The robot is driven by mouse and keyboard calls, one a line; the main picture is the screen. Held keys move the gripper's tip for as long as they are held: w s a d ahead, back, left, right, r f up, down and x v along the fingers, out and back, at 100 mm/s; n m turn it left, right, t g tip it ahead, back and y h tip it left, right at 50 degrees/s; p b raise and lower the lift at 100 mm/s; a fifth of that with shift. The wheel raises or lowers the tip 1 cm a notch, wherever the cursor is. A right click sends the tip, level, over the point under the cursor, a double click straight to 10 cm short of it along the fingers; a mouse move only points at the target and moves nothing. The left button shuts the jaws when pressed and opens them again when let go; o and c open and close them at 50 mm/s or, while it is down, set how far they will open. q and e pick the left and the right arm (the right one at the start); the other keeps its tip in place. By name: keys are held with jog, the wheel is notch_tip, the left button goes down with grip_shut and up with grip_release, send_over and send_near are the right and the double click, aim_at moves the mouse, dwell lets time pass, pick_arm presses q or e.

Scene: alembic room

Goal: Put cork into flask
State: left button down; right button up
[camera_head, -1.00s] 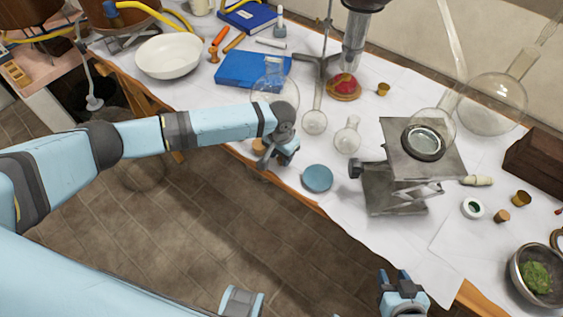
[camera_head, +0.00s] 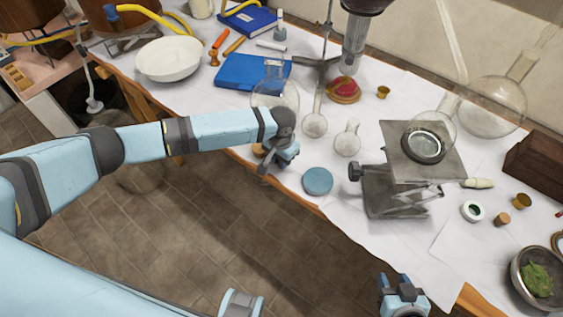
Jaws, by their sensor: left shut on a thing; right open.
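My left gripper (camera_head: 266,163) is at the front edge of the table, shut on a small brown thing (camera_head: 258,151) that looks like a cork; my fingers hide part of it. A clear round flask (camera_head: 275,95) stands just behind this gripper. Smaller clear flasks stand to its right, one long-necked (camera_head: 315,124) and one short (camera_head: 347,141). Another round flask (camera_head: 438,122) is over the metal lab jack (camera_head: 397,190). A loose brown cork (camera_head: 502,219) stands at the right. My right gripper (camera_head: 396,283) is open and empty, low in front of the table.
A blue round disc (camera_head: 317,181) lies near the front edge, right of my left gripper. A blue book (camera_head: 252,71), a white bowl (camera_head: 170,57) and a metal stand (camera_head: 323,66) are behind. A large flask (camera_head: 492,105) and a dark bowl (camera_head: 532,275) are at the right.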

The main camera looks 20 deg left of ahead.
pick_arm(q)
jog(key=shift+r+p, duration=1.7)
jog(key=shift+p, duration=0.45)
